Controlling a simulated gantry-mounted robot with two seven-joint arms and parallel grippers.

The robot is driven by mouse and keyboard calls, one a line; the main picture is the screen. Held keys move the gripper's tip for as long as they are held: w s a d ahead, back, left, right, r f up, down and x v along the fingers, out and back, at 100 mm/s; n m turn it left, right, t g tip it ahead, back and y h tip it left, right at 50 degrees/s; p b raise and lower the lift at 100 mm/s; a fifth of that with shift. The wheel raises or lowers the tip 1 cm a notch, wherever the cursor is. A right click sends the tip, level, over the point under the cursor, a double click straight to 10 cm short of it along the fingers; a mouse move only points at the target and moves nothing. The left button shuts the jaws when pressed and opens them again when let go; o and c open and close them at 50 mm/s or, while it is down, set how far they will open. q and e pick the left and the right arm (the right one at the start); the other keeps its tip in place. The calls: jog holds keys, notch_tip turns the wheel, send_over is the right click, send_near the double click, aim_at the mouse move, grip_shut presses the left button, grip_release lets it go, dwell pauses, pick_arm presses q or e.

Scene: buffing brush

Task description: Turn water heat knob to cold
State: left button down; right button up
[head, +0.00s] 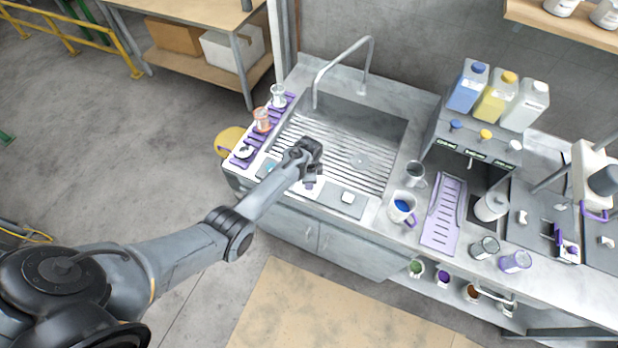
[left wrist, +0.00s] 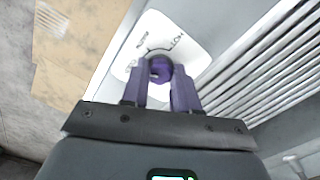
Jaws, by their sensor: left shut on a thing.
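The water heat knob (left wrist: 159,58) is dark and round. It sits on a white dial plate (left wrist: 196,49) with "HOT" printed at the upper right and fainter lettering at the upper middle and left. My left gripper (left wrist: 160,84) has purple fingers on both sides of the knob and is shut on it; the fingers hide part of the knob. In the head view my left gripper (head: 310,179) is at the sink's front edge, and its wrist hides most of the dial. My right gripper is not in view.
The sink basin (head: 385,128) with a slatted rack and a tall faucet (head: 369,52) lies behind the gripper. A purple cup rack (head: 283,107) stands at the left. A blue-filled mug (head: 402,207) and a purple drip tray (head: 446,212) are to the right.

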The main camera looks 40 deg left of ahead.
pick_arm(q)
jog(key=shift+n+p, duration=0.3)
jog(key=shift+n, duration=0.8)
jog(key=c, duration=0.8)
grip_release()
jog(key=shift+c, duration=0.2)
jog(key=shift+r, duration=0.55)
notch_tip(320, 180, up, 10)
jog(key=p, duration=0.1)
jog(key=shift+f, duration=0.15)
